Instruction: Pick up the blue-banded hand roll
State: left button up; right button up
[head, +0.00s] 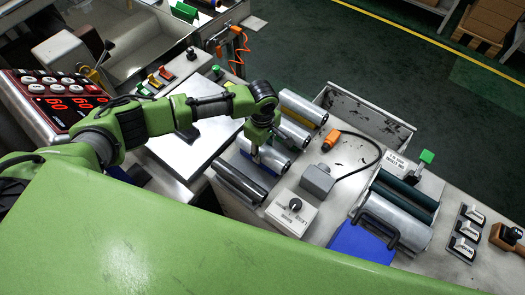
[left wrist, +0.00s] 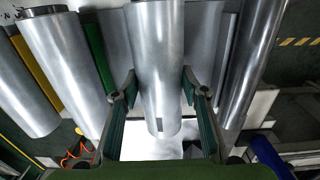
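The blue-banded hand roll (head: 271,159) is a silver cylinder lying on the bench, with a blue strip along its side. My left gripper (head: 255,153) points down over it in the head view. In the left wrist view a silver roll (left wrist: 156,55) runs between the two fingers of my left gripper (left wrist: 159,75). The fingers stand apart, one on each side of the roll; whether they touch it is unclear. No blue band shows on this roll in that view. My right gripper is not in view.
A green-banded roll (head: 294,132) and a yellow-banded roll (head: 304,106) lie beyond, and a dark-ended roll (head: 240,184) lies nearer. A grey box (head: 317,179) with a cable, a knob box (head: 291,211) and a large roller unit (head: 398,216) stand to the right.

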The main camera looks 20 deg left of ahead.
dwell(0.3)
pick_arm(q)
jog(key=shift+r, duration=0.6)
jog(key=w+d+r+b, duration=0.2)
jog(key=w+d+r, duration=0.6)
jog(key=d+r, duration=0.3)
jog(key=shift+w+d+r+b, duration=0.15)
jog(key=shift+r+b, duration=0.25)
jog(key=shift+r, duration=0.05)
